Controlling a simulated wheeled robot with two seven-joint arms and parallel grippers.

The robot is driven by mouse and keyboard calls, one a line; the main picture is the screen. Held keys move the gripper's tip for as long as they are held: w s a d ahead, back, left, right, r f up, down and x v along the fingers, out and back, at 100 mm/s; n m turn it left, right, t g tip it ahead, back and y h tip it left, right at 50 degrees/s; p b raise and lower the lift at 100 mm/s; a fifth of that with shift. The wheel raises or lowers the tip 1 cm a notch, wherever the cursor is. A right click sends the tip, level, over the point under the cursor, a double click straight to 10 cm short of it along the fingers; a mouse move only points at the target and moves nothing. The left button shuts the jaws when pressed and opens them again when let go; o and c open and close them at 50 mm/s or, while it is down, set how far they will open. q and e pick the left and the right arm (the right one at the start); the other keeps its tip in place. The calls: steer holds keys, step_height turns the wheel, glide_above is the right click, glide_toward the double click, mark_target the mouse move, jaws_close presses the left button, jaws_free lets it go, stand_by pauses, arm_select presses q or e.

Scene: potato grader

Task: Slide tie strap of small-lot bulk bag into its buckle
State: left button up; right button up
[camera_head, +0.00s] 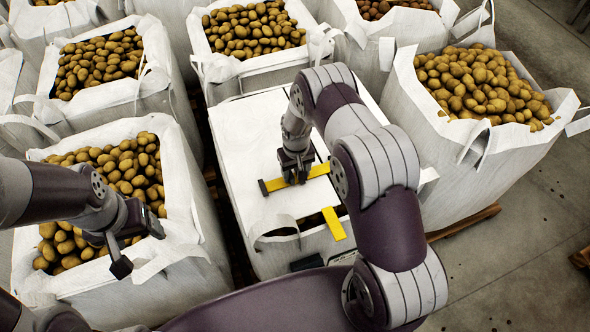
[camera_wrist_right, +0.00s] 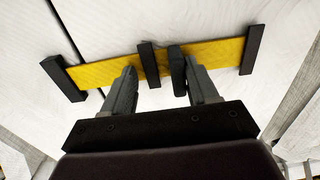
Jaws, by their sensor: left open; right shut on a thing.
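The white bulk bag (camera_head: 250,125) in the middle has its top flaps closed, with a dark gap between them. A yellow strap (camera_head: 315,171) lies across its top; it also shows in the right wrist view (camera_wrist_right: 215,53). Black bars cross the strap near both ends (camera_wrist_right: 63,78) (camera_wrist_right: 248,50); I cannot tell which is the buckle. My right gripper (camera_head: 295,178) is shut at the strap's middle, its fingers also in the wrist view (camera_wrist_right: 164,66). A second yellow strap piece (camera_head: 333,223) hangs over the front edge. My left gripper (camera_head: 140,245) is open and empty.
Open bags of potatoes stand close around, at left (camera_head: 185,190), back (camera_head: 205,70) and right (camera_head: 400,100). My left gripper is over the left bag. A white loop handle (camera_head: 272,238) is on the middle bag's front.

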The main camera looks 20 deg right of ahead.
steer(key=shift+s+d, duration=0.1)
step_height(320, 180, up, 2)
steer(key=shift+r+p, duration=0.25)
steer(key=shift+p, duration=0.7)
step_height(320, 180, up, 12)
steer(key=p, duration=0.8)
steer(key=shift+r, duration=0.15)
